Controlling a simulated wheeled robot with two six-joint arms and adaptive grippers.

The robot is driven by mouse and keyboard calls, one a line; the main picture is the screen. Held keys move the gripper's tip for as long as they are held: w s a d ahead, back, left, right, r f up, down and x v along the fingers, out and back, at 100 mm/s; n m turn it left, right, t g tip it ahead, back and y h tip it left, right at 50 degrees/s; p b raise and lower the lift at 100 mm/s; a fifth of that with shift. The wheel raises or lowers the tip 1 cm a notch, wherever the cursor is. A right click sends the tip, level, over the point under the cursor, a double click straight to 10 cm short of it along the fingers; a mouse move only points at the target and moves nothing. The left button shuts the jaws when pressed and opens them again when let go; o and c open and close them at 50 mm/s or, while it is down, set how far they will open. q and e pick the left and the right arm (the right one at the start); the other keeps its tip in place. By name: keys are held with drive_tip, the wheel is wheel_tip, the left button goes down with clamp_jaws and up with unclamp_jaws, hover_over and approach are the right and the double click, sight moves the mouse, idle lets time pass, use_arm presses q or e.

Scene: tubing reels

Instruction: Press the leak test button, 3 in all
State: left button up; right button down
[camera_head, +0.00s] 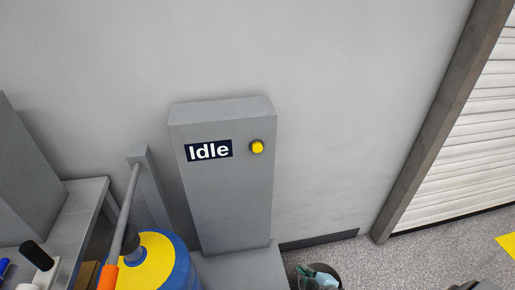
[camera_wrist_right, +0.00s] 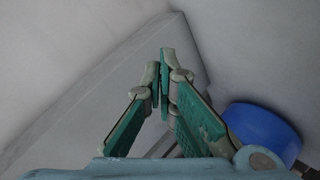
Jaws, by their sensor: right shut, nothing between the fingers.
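My left gripper is not in view.
A blue drum with a yellow top (camera_head: 157,262) stands left of the cabinet, beside a grey rod with an orange end (camera_head: 108,277). A grey bench (camera_head: 82,205) is at far left. A dark round bin-like thing (camera_head: 290,267) is at bottom centre. A shutter (camera_head: 465,145) is right.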

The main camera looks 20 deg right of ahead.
sight(257, 147)
drive_tip(key=w+a+r+n+t+y, duration=0.25)
drive_tip(key=w+r+n+t, duration=0.4)
drive_tip(key=r, duration=0.95)
drive_tip(key=w+a+r+n+y, duration=0.2)
drive_tip(key=r+n, duration=0.4)
drive_tip(key=r, duration=0.3)
drive_tip(key=w+a+r+n+y+p, duration=0.1)
drive_tip(key=a+r+n+y, duration=0.3)
drive_tip(key=r, duration=0.5)
drive_tip(key=w+n+y, duration=0.1)
drive_tip(key=n+y, duration=0.1)
drive_tip(key=n, duration=0.1)
drive_tip(key=shift+w+a+r, duration=0.35)
drive_tip(key=shift+w, duration=0.05)
drive_tip(key=shift+n+y, duration=0.25)
drive_tip(key=w+d+b, duration=0.2)
drive_tip(key=w+b, duration=0.1)
drive_tip(key=w, duration=0.5)
drive_tip(key=shift+w+d, duration=0.15)
drive_tip(key=shift+w, duration=0.15)
